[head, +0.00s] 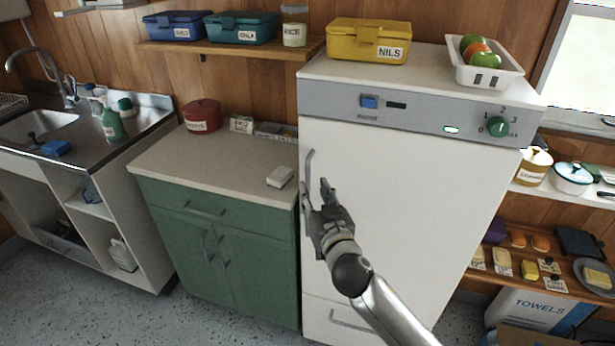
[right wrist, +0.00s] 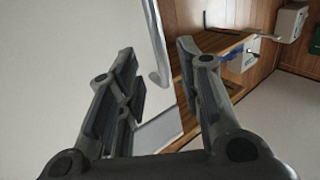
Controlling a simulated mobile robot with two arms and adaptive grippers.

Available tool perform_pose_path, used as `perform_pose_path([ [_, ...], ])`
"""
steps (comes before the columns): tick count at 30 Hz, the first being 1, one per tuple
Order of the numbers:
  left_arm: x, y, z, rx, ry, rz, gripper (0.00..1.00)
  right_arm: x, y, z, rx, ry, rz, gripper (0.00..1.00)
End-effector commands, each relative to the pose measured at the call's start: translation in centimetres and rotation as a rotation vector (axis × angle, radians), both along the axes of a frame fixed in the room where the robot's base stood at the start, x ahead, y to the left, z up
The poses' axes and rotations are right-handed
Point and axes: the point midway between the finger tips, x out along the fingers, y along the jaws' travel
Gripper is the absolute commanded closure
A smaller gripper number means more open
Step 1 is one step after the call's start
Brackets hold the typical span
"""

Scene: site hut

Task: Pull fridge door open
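The white fridge (head: 400,190) has a grey control strip on top, and its door looks shut. Its upright handle (head: 309,165) is on the door's left edge. My right gripper (head: 317,190) is open at the lower part of this handle, with the handle's lower end partly hidden behind it. In the right wrist view, the bent end of the handle (right wrist: 158,75) shows between the two spread fingers (right wrist: 158,55), with a gap visible on both sides. The fingers are not closed on it. My left gripper is not in either view.
A green cabinet (head: 230,255) with a pale worktop stands close left of the fridge; a small white block (head: 279,177) lies on it. A yellow box (head: 368,41) and a white basket of fruit (head: 485,78) stand on the fridge. Speckled floor is clear in front of the cabinet.

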Motion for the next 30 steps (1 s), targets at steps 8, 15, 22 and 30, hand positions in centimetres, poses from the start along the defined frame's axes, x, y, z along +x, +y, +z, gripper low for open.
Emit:
perform_pose_path([
  [8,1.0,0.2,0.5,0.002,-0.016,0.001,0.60,3.6,1.1,0.1,0.000,0.000,0.001,0.66],
  [15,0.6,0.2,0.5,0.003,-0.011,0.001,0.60,5.6,1.6,0.0,0.000,0.001,0.001,0.66],
  [22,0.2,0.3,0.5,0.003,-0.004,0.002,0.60,6.2,1.7,0.0,-0.001,0.001,0.000,0.66],
  [30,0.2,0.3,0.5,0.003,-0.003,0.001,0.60,6.1,1.8,0.0,0.000,0.001,0.001,0.74],
])
